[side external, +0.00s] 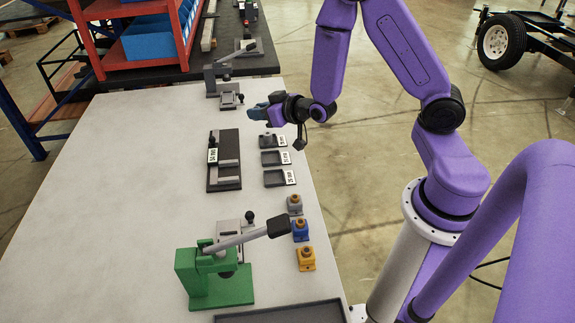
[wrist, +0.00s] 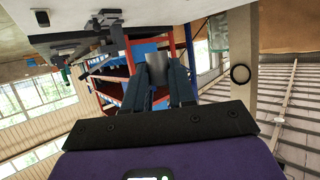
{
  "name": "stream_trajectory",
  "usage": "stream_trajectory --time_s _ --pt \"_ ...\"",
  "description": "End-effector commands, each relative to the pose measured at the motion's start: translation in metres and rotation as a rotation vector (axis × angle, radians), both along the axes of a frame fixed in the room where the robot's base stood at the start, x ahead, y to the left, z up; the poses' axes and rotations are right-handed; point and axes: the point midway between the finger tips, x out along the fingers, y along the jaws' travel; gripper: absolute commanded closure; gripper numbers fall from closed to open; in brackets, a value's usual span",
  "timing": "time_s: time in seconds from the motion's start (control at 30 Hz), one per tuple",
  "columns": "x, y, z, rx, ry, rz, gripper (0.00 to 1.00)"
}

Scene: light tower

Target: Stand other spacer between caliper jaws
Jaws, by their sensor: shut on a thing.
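My gripper (side external: 257,112) is above the far right part of the bench, pointing left. In the wrist view its two dark fingers (wrist: 158,82) are shut on a grey block (wrist: 158,68), which appears to be a spacer. The dark caliper (side external: 225,178) lies flat on the bench, nearer the camera than my gripper, with a white label reading about 54 mm. Its jaw gap is too small to make out. The far labelled tray (side external: 268,142) has a small grey piece in it. The middle tray (side external: 270,158) and near tray (side external: 273,178) look empty.
A green lever press (side external: 215,278) stands at the near end. Grey (side external: 295,205), blue (side external: 300,230) and yellow (side external: 306,258) blocks line the right edge. A grey clamp fixture (side external: 222,85) stands at the far end. The left of the bench (side external: 110,190) is clear.

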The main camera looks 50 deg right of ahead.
Motion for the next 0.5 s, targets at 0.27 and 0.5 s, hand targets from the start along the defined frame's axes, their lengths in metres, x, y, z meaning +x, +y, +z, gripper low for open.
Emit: stream_trajectory --time_s 0.27,0.5 --pt "-0.023 0.022 0.007 -0.004 0.000 0.000 1.00" --pt "-0.013 0.012 0.004 -0.003 0.001 -0.006 1.00"
